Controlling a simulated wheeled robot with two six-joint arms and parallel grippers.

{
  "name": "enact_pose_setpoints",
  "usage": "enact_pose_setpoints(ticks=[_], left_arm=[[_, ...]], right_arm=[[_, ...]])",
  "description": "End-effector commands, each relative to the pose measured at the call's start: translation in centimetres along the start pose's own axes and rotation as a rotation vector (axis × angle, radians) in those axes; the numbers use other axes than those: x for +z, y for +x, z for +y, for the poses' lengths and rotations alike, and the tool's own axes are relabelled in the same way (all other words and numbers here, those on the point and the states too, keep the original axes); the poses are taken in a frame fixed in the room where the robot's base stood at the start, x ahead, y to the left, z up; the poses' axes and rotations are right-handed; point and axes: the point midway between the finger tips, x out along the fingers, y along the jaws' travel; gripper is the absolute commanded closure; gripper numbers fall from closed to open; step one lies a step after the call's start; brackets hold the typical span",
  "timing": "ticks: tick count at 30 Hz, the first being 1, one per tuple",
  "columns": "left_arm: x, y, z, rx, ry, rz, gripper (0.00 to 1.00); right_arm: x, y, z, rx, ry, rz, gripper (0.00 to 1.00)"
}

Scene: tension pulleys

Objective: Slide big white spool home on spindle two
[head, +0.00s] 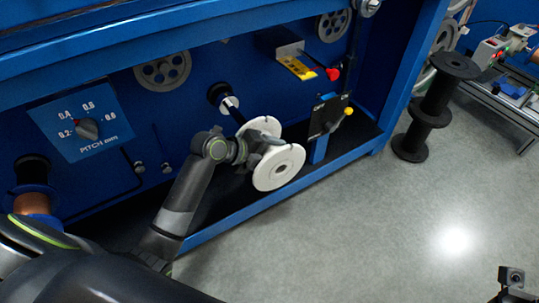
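The big white spool (279,168) is at the centre of the head view, its front flange and centre hole facing me and its rear flange partly hidden. My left gripper (262,147) reaches in from the left between the two flanges and appears closed around the spool's core. A dark spindle (238,116) with a silver collar (229,103) sticks out of the blue panel and runs toward the rear flange. I cannot tell how far it enters the spool. A small part of my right gripper (514,284) shows at the lower right corner; its fingers are unclear.
A black bracket plate (328,115) with a yellow knob stands just right of the spool. A copper-wound spool (36,203) sits at the left. A pitch dial (87,128) is on the panel. Black spools (436,105) stand on the floor at right.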

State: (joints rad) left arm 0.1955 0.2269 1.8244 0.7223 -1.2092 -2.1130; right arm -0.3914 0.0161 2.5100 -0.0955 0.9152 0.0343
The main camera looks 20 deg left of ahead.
Motion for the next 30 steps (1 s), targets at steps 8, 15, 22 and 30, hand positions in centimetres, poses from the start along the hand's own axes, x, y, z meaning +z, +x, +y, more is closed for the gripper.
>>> enact_pose_setpoints(ticks=[8, 15, 22, 30], left_arm=[[0.0, -0.1, -0.1, -0.002, 0.001, 0.0, 0.68], [0.1, 0.0, -0.1, -0.002, 0.001, 0.0, 0.68], [0.7, 0.0, 0.0, -0.002, 0.001, 0.0, 0.68], [1.6, 0.0, 0.0, -0.002, 0.001, 0.0, 0.68]], right_arm=[[0.0, 0.1, 0.0, 0.0, 0.0, 0.0, 0.64], [0.0, 0.0, 0.0, -0.001, 0.0, 0.0, 0.64], [0.0, -0.2, 0.0, -0.002, 0.001, 0.0, 0.64], [0.0, -0.5, -0.1, -0.003, 0.001, 0.0, 0.64]])
